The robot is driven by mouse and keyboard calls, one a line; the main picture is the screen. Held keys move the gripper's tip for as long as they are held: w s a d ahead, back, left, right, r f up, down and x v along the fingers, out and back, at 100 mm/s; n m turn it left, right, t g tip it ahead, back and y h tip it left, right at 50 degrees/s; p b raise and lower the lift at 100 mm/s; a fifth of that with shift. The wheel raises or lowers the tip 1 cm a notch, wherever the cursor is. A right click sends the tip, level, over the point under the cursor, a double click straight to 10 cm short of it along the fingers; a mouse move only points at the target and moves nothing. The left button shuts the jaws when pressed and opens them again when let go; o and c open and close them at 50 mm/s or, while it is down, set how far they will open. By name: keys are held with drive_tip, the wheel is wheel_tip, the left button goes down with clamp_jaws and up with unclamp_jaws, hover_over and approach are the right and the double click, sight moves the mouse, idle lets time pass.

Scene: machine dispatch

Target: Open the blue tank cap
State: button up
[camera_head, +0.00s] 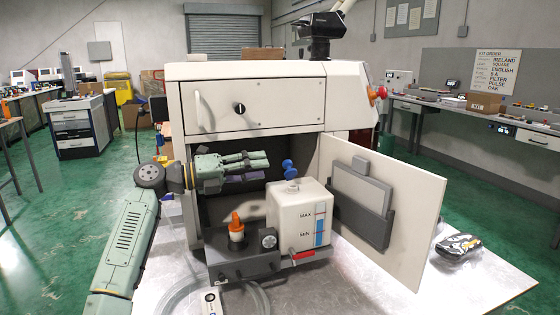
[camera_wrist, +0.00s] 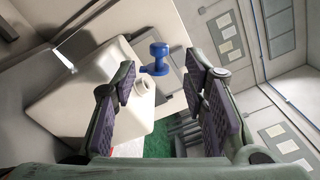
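The blue tank cap (camera_head: 289,168) is at the top of the white tank (camera_head: 285,215), which has MAX and MIN marks. In the wrist view the blue cap (camera_wrist: 158,60) appears apart from the pale neck (camera_wrist: 142,88) of the tank (camera_wrist: 75,95), and the neck's mouth looks uncovered. Whether a hinge joins cap and neck I cannot tell. My gripper (camera_head: 266,167) is just left of the cap in the head view. In the wrist view my gripper (camera_wrist: 165,85) is open, its dark-padded fingers wide apart, with the cap seen beyond the gap and nothing between the pads.
The tank stands in the machine's open bay (camera_head: 215,215). The open door (camera_head: 405,180) bounds the right side. The upper panel (camera_head: 255,103) sits above my gripper.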

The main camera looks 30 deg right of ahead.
sight(289, 169)
drive_tip(key=p+x, duration=0.2)
drive_tip(key=x, duration=0.5)
drive_tip(key=shift+d, duration=0.1)
drive_tip(key=shift+c, duration=0.4)
clamp_jaws()
